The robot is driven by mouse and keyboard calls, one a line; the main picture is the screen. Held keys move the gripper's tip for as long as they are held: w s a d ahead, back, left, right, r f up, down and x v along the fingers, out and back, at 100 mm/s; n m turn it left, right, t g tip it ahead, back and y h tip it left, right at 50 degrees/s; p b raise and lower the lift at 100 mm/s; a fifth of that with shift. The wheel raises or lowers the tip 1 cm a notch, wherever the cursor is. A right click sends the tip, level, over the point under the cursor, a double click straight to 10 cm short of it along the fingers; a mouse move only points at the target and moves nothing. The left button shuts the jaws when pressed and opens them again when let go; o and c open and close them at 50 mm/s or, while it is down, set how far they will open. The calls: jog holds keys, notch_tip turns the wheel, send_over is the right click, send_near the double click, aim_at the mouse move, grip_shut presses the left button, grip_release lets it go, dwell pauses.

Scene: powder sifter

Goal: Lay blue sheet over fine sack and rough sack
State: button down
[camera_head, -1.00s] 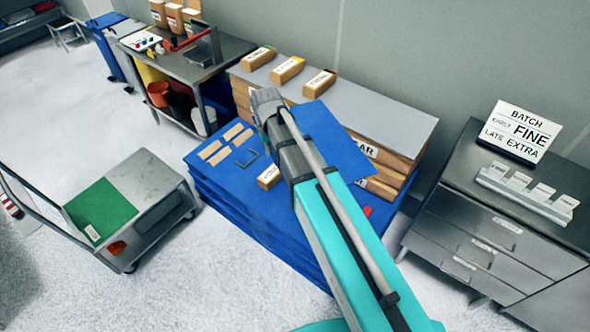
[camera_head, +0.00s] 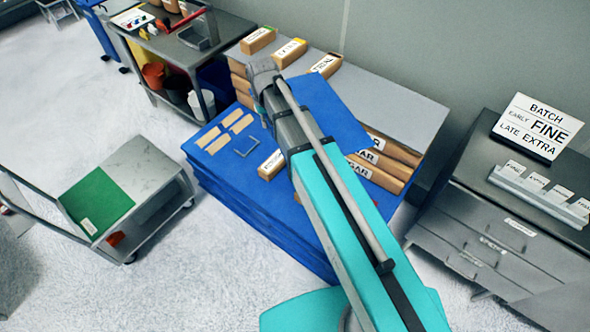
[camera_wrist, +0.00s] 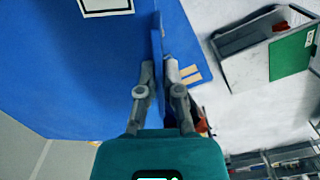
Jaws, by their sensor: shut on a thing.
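A flat blue sheet (camera_head: 335,115) shows beside my arm in the head view, in front of the stacked sacks; my arm hides part of it. My gripper (camera_wrist: 159,72) is shut on a thin upright blue edge (camera_wrist: 158,45), seen between the fingers in the wrist view. A wide blue surface (camera_wrist: 75,70) fills the left of that view, with a white label at the top; how it joins the held edge is unclear. In the head view my gripper (camera_head: 262,75) is over the stack area. I cannot tell which labelled sacks are fine and rough.
Brown sacks (camera_head: 380,165) lie stacked under a grey top (camera_head: 385,100) bearing several labelled blocks (camera_head: 290,52). A blue platform (camera_head: 225,180) holds tan strips and a labelled block (camera_head: 271,165). A cart (camera_head: 140,180), a drawer cabinet (camera_head: 480,225) and a side table (camera_head: 175,50) surround it.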

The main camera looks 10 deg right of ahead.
jog(key=shift+w+d, duration=0.1)
jog(key=shift+w, duration=0.05)
jog(key=shift+f, duration=0.15)
jog(key=shift+f+b, duration=0.55)
jog(key=shift+b, duration=0.15)
jog(key=a+f+n+b, duration=0.3)
jog(key=f+b, duration=1.6)
jog(key=s+a+f+n+b, duration=0.1)
jog(key=a+f+b, duration=0.3)
jog(key=f+b, duration=1.6)
jog(key=shift+a+n, duration=0.25)
jog(key=shift+n, duration=0.65)
jog(key=shift+f, duration=0.1)
